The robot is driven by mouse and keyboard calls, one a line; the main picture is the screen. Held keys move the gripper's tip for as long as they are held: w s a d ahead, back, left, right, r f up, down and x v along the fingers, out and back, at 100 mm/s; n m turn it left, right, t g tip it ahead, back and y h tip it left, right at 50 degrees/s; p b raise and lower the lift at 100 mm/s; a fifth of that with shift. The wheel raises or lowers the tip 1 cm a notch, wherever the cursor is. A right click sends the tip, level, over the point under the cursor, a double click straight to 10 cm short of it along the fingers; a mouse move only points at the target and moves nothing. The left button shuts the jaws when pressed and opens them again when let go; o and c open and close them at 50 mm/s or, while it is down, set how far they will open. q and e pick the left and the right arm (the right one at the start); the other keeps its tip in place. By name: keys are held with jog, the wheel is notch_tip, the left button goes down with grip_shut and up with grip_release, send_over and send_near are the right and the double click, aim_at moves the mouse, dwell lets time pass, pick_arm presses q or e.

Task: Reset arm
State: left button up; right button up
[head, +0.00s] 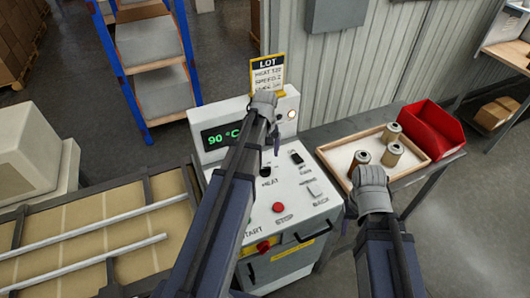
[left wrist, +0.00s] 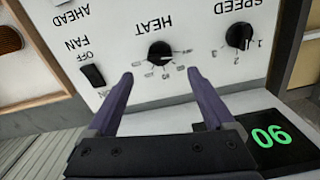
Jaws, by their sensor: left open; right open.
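My left gripper (head: 275,142) is over the upper part of the white control panel (head: 292,218). In the left wrist view its two purple fingers (left wrist: 158,76) are apart with nothing between them. The black HEAT knob (left wrist: 161,54) lies in line with the gap between the fingertips; I cannot tell whether they touch the panel. My right arm ends in a grey wrist (head: 372,188) in front of the wooden tray (head: 337,160); its fingers are mostly hidden in the head view. It holds nothing that I can see.
Several controls are close by: the FAN switch (left wrist: 93,75), the SPEED knob (left wrist: 239,35) and a red STOP button (head: 278,207). The green display (head: 221,137) reads 90. A LOT card (head: 268,73) stands behind the panel.

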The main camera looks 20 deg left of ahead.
dwell(0.5)
pick_arm(q)
jog(key=s+d+f+m+b, duration=0.1)
jog(key=s+d, duration=0.1)
jog(key=d, duration=0.2)
jog(key=s+d+f+m+b, duration=0.1)
jog(key=s+d+m, duration=0.1)
jog(key=d, duration=0.2)
jog(key=s+d+f+m+b, duration=0.1)
jog(key=s+d+m, duration=0.1)
jog(key=d, duration=0.2)
jog(key=shift+s+d+y, duration=0.15)
jog(key=shift+s+y, duration=0.05)
jog(key=shift+y, duration=0.1)
jog(key=s+d+f+m+b, duration=0.2)
jog(key=s+d+m, duration=0.4)
jog(key=s+d, duration=0.4)
jog(key=shift+d+f+m+y+b, duration=0.3)
jog(key=shift+b, duration=0.2)
jog(key=shift+c, duration=0.2)
